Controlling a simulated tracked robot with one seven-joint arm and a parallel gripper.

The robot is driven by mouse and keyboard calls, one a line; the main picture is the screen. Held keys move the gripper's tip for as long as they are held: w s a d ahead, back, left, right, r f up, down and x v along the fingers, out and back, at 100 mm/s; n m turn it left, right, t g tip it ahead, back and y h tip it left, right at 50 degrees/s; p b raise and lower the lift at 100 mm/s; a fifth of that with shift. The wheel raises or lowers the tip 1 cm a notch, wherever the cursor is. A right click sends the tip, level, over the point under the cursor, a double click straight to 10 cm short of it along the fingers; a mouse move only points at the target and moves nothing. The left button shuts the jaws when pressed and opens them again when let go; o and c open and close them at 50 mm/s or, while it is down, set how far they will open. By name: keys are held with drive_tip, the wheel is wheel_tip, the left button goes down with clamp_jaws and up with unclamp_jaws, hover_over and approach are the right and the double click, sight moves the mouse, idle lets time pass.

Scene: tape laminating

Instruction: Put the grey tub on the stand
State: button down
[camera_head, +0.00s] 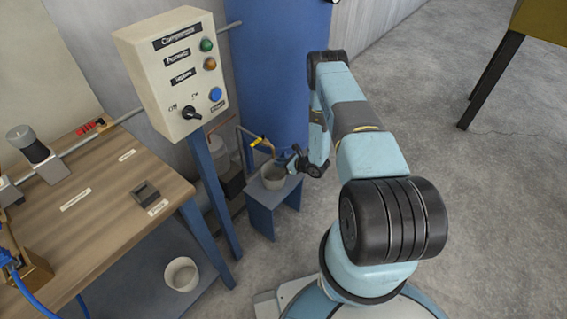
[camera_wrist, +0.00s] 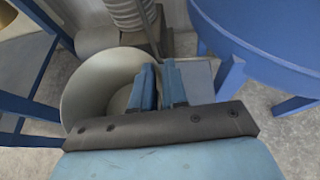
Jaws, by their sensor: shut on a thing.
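The grey tub (camera_head: 273,180) is at the small blue stand (camera_head: 262,216), upright, over its top. I cannot tell whether its base touches the stand. My gripper (camera_head: 296,160) is at the tub's right rim in the head view. In the wrist view my gripper (camera_wrist: 158,88) is shut on the wall of the tub (camera_wrist: 85,90), with one finger inside and one outside. Part of the stand's top (camera_wrist: 197,80) shows right of the fingers.
A copper pipe with a yellow tap handle (camera_head: 257,141) hangs close above the tub. A large blue tank (camera_head: 270,70) stands behind. A control box (camera_head: 178,75) on a blue post and a wooden bench (camera_head: 100,205) are left. Another pale tub (camera_head: 181,274) sits low.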

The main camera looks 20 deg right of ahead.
drive_tip(key=c, duration=1.1)
unclamp_jaws()
drive_tip(key=shift+c, duration=0.2)
drive_tip(key=v, duration=1.2)
